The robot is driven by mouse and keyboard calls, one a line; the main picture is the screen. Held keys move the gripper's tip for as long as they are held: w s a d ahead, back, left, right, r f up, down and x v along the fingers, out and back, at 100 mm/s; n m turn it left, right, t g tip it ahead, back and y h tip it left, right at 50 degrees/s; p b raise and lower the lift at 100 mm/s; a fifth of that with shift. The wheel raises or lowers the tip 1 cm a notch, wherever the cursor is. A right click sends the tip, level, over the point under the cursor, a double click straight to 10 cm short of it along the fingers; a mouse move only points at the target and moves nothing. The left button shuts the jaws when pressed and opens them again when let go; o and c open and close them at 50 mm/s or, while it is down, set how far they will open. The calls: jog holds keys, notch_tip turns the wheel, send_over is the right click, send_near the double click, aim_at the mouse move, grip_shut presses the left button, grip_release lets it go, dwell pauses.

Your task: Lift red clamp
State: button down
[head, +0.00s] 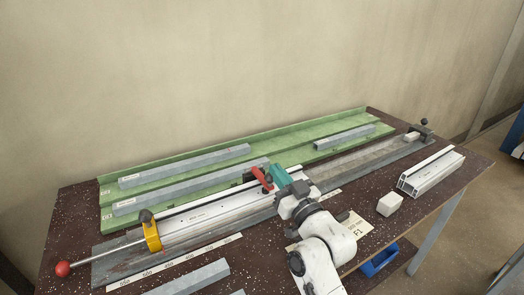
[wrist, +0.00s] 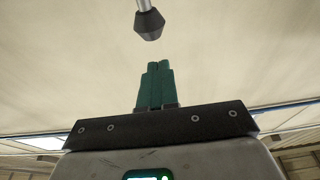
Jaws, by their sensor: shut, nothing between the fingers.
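The red clamp (head: 262,178) shows in the head view as a red handle on a dark mount, beside the long silver profile (head: 192,218) on the bench. My gripper (head: 280,176) has teal fingers just to the right of the red handle; whether they touch it I cannot tell. In the wrist view my gripper's fingers (wrist: 157,82) are closed together with nothing between them. A black rubber tip (wrist: 149,24) on a metal rod hangs just beyond the fingertips there. The red handle does not show in the wrist view. My wrist hides part of the bench rail.
A yellow bracket (head: 151,232) with a red-knobbed rod (head: 62,268) stands at the left end. Grey bars lie on the green rack (head: 92,196) behind. A white profile (head: 432,170) and a pale block (head: 389,204) lie at right. A blue bin (head: 380,262) is below.

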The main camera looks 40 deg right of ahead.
jog(key=p+x, duration=0.1)
jog(key=x, duration=0.6)
jog(key=shift+w+d, duration=0.15)
jog(key=shift+w, duration=0.25)
dwell(1.1)
